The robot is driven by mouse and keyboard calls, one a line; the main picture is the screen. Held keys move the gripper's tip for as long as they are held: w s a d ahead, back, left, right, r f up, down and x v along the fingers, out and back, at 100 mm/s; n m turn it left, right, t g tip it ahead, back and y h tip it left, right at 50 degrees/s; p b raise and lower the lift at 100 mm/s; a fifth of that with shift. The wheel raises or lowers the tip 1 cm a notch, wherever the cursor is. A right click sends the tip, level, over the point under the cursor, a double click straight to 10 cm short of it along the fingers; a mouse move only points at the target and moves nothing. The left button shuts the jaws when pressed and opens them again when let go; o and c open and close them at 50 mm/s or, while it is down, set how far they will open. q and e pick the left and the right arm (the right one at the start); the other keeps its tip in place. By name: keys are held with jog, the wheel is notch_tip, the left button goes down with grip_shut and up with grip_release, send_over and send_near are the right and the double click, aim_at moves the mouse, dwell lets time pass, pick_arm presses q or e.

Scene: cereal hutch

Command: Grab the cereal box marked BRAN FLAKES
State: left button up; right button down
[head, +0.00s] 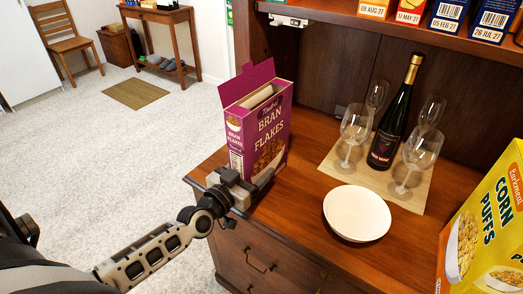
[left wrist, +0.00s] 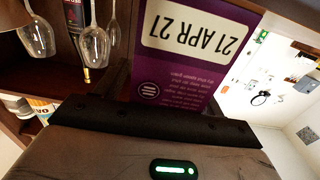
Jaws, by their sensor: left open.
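The purple BRAN FLAKES box (head: 268,130) stands upright at the left end of the wooden counter, its top flaps open. My left gripper (head: 246,183) is at the lower near part of the box and its jaws are open. One finger lies in front of the box's printed front; whether either finger touches it I cannot tell. In the left wrist view the purple box (left wrist: 180,70) fills the space just beyond the gripper, its label 21 APR 27 upside down. My right gripper is not in view.
A white bowl (head: 357,213) sits on the counter. A dark bottle (head: 390,125) and several wine glasses stand on a mat (head: 415,203) behind it. A yellow CORN PUFFS box (head: 490,225) is at the right. A shelf with boxes (head: 447,14) hangs above.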

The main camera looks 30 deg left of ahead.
pick_arm(q)
jog(key=shift+c, duration=0.3)
jog(key=c, duration=1)
jog(key=shift+r, duration=0.1)
jog(key=shift+c, duration=1)
